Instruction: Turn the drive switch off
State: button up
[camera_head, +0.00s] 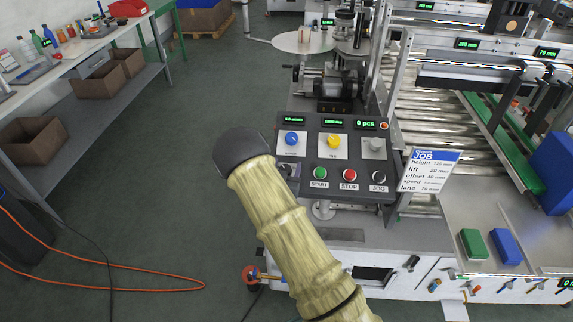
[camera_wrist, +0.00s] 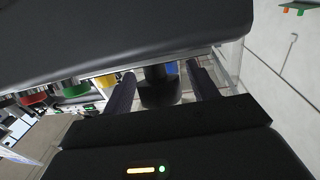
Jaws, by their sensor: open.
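The control panel (camera_head: 332,152) shows in the head view with blue, yellow and grey knobs above a row of buttons. A black rotary switch (camera_head: 285,171) sits at the left end of the lower row, beside the green START button (camera_head: 321,174), partly covered by my arm; its label cannot be read. In the wrist view a black knob (camera_wrist: 158,90), which appears to be this switch, stands between the two fingers of my gripper (camera_wrist: 160,75). The gripper is open, with a finger on each side and gaps visible. The fingers are hidden in the head view.
The red STOP button (camera_head: 349,175) and the black JOG switch (camera_head: 378,176) are further right in the row. A job card (camera_head: 430,171) stands right of the panel. A roller conveyor lies behind it. An orange cable (camera_head: 120,285) runs across the floor at left.

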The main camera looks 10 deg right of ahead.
jog(key=shift+w+d, duration=0.1)
jog(key=shift+w, duration=0.15)
jog(key=c, duration=1)
jog(key=shift+n+t+y+b, duration=0.3)
jog(key=shift+n+y+b, duration=0.1)
jog(key=shift+n+y, duration=0.6)
jog(key=shift+y, duration=0.1)
jog(key=o, duration=1)
